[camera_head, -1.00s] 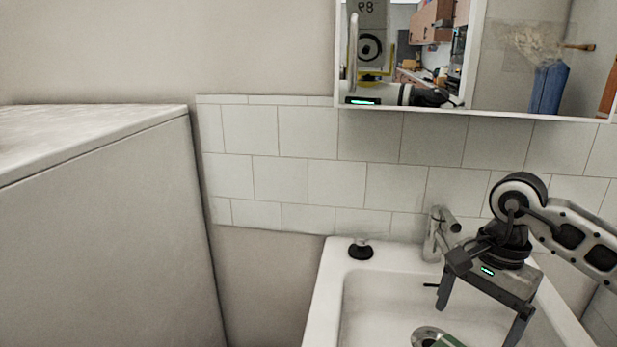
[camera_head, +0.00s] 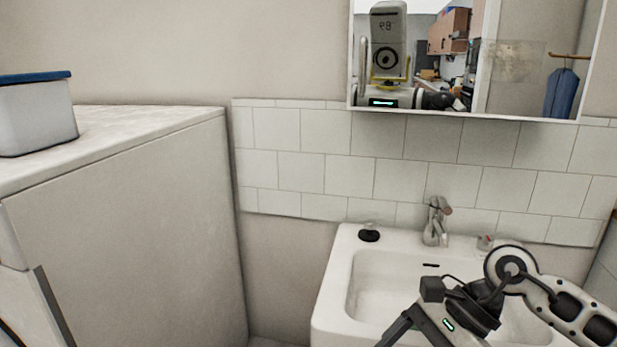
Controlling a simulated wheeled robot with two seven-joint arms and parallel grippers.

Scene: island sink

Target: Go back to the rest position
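My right gripper (camera_head: 402,338) comes in from the lower right, in front of and over the near part of the white sink (camera_head: 330,290). Its fingers run down to the bottom edge of the picture, so their tips and any gap between them are cut off. My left gripper is not in view. The basin's lower part is hidden by my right arm and the picture edge.
A faucet (camera_head: 436,222) and a black plug (camera_head: 369,234) are on the sink's back rim. A large white cabinet (camera_head: 130,220) stands at left, with a blue-lidded box (camera_head: 36,115) on top. A mirror cabinet (camera_head: 465,117) hangs above the tiles.

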